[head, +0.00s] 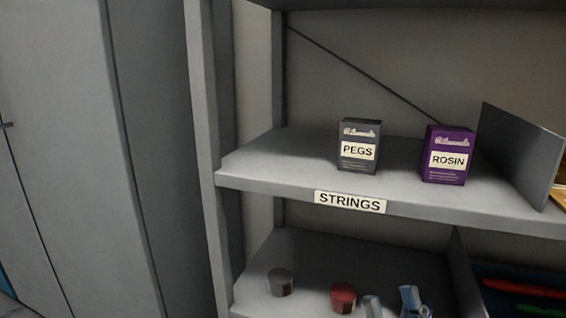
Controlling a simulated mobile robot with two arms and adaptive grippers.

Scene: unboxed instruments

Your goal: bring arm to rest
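My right gripper (392,303) shows only by its two grey-blue fingertips at the bottom edge of the head view. The fingertips stand apart with nothing seen between them, in front of the lower shelf (345,262). The rest of my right gripper and arm is cut off by the frame. My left gripper is not in the head view.
The upper shelf (270,165), labelled STRINGS, holds a grey PEGS box (359,165) and a purple ROSIN box (448,172) left of a divider (520,150). A dark round tub (280,285) and a red one (343,298) stand on the lower shelf, left of the fingertips.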

